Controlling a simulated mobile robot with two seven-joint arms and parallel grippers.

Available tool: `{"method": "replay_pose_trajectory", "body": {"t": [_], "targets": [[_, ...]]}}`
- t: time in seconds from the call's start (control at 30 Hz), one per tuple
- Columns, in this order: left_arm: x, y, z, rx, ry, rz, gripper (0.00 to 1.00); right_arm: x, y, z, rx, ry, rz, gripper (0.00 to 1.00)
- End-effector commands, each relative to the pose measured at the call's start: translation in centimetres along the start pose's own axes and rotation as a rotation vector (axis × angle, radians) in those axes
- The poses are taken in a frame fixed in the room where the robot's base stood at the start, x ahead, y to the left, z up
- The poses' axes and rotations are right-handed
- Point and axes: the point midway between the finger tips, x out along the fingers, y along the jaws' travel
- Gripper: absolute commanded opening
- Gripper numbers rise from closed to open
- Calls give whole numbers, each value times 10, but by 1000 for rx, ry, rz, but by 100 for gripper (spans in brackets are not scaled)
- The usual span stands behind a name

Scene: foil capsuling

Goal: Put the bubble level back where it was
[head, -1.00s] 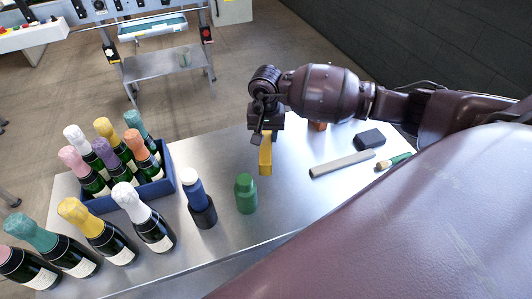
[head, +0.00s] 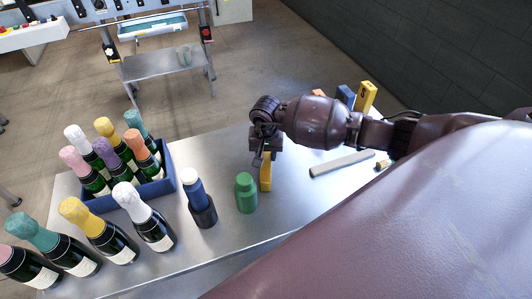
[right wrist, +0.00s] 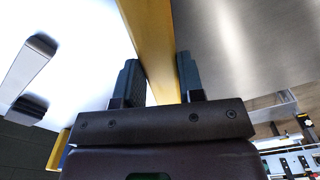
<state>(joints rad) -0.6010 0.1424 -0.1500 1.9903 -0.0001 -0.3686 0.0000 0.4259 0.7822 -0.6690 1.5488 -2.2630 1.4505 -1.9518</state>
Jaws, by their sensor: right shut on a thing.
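The bubble level appears to be the yellow bar (head: 266,175) at the middle of the steel table, just behind a green bottle. My right gripper (head: 266,156) is above it and shut on its upper part. In the right wrist view the yellow bar (right wrist: 154,45) runs between the two fingers of the gripper (right wrist: 158,82). I cannot tell whether its lower end touches the table. Its vial is not visible. My left gripper is not in view.
The green bottle (head: 246,194) stands close in front of the bar. A blue bottle (head: 200,203) and a blue crate (head: 168,187) of foil-topped bottles are left. A grey bar (head: 342,164) lies right. Yellow (head: 366,97) and blue (head: 345,97) objects stand behind my arm.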

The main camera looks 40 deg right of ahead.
Motion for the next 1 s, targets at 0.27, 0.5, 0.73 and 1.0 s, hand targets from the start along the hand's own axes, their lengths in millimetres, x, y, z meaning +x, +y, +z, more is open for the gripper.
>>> {"method": "replay_pose_trajectory", "body": {"t": [0.27,0.5,0.73,1.0], "targets": [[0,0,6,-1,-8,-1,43,3,0,0,0,0,0,48],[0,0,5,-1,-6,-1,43,2,0,0,0,0,0,61],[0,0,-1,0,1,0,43,-1,0,0,0,-1,0,61],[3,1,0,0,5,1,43,-43,0,-1,-3,4,0,61]]}}
